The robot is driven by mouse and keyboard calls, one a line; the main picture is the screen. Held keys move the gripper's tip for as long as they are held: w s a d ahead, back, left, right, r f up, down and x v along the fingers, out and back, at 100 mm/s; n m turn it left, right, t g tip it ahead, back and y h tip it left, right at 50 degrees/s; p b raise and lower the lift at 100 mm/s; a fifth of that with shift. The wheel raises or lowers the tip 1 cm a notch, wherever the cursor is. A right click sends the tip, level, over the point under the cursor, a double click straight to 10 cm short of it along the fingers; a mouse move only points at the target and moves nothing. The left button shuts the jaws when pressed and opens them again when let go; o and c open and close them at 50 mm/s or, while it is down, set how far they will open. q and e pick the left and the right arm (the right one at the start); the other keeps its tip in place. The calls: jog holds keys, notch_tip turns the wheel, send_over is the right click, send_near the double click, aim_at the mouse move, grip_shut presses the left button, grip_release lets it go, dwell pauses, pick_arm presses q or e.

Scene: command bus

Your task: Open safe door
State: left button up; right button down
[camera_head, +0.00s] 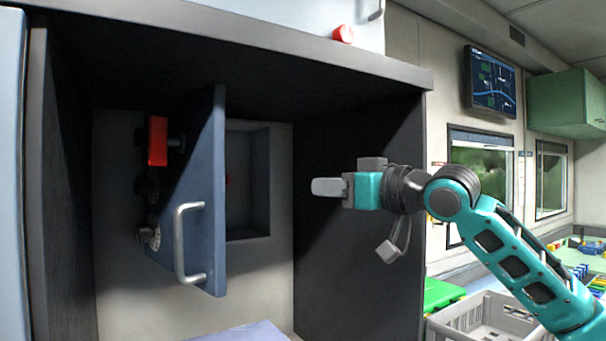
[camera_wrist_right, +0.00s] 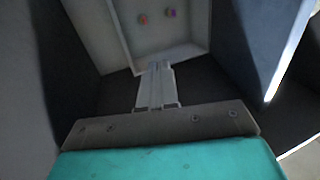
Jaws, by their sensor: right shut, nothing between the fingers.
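The safe door (camera_head: 216,180) is a dark blue panel in the head view, swung outward so that the safe's recess (camera_head: 257,185) shows to its right. A pale bar handle (camera_head: 181,243) is on the door, with a red block and dark dials on the same face. My right gripper (camera_head: 325,187) is shut and empty, to the right of the door and apart from it. In the right wrist view its closed fingers (camera_wrist_right: 157,82) point toward the open recess (camera_wrist_right: 165,28), and the blue door (camera_wrist_right: 262,35) stands at the right. My left gripper is not in view.
A dark cabinet surrounds the safe, with its right wall (camera_head: 350,240) close to my right gripper. Small red and purple items (camera_wrist_right: 171,13) are inside the recess. A grey crate (camera_head: 485,318) and green box (camera_head: 440,294) stand at the lower right.

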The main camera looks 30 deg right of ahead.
aim_at(188, 189)
jog(key=w, duration=0.8)
jog(key=shift+a, duration=0.35)
jog(key=shift+s+a, duration=0.3)
jog(key=shift+a, duration=3.1)
jog(key=shift+s+a, duration=0.25)
jog(key=shift+a, duration=3.2)
jog(key=shift+s+a, duration=0.3)
jog(key=shift+a, duration=3.1)
jog(key=d, duration=0.6)
jog(key=shift+w, duration=0.25)
jog(key=shift+d, duration=0.1)
